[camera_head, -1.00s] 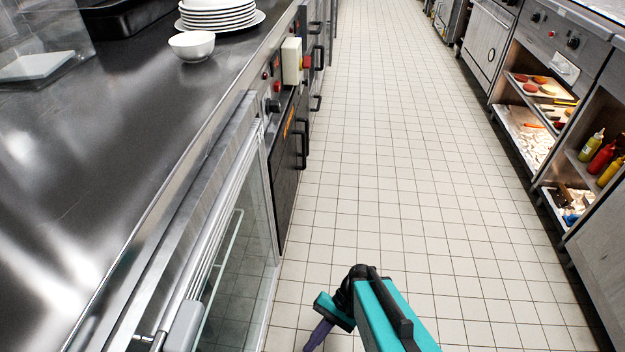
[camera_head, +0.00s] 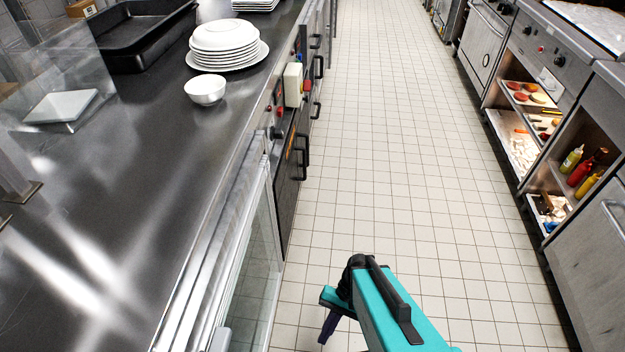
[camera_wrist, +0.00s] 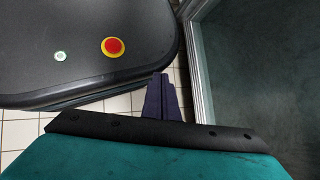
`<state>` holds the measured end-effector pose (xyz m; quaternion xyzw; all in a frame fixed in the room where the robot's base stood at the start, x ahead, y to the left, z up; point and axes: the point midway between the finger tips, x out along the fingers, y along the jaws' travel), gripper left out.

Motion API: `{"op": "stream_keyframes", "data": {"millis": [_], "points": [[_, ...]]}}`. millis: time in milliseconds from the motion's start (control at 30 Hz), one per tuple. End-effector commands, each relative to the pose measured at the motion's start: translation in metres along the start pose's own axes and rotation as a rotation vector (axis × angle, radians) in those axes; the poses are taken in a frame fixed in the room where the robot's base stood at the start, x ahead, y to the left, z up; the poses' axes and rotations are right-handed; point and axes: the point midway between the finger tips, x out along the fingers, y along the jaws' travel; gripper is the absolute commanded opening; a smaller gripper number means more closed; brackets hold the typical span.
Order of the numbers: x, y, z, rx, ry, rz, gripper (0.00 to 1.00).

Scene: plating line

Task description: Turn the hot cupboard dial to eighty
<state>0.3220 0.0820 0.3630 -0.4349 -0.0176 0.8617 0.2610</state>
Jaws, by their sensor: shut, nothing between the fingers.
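A small black dial (camera_head: 277,132) is on the front panel of the steel counter at the left in the head view. It is small and partly side-on, so its setting and markings cannot be read. Black cupboard doors with handles (camera_head: 303,150) are beside and below it. My gripper (camera_head: 328,328) is low over the floor at the bottom of the head view, shut and empty, well apart from the dial. Its dark purple fingers (camera_wrist: 161,95) are together in the wrist view, where the dial is not seen.
The steel counter (camera_head: 150,190) carries stacked plates (camera_head: 222,50), a white bowl (camera_head: 205,90) and a black tray (camera_head: 130,50). A pale box (camera_head: 293,84) juts from its front beyond the dial. Tiled floor (camera_head: 385,170) is clear between the counter and the right-hand units (camera_head: 590,270).

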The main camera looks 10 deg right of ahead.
Motion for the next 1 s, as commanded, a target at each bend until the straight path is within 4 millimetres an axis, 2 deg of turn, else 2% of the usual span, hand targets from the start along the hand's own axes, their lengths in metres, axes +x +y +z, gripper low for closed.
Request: {"op": "stream_keyframes", "data": {"millis": [33, 1000], "points": [[-0.012, -0.002, 0.010, -0.004, 0.005, 0.013, 0.00], [-0.114, 0.018, 0.087, -0.145, 0.106, 0.313, 0.00]]}}
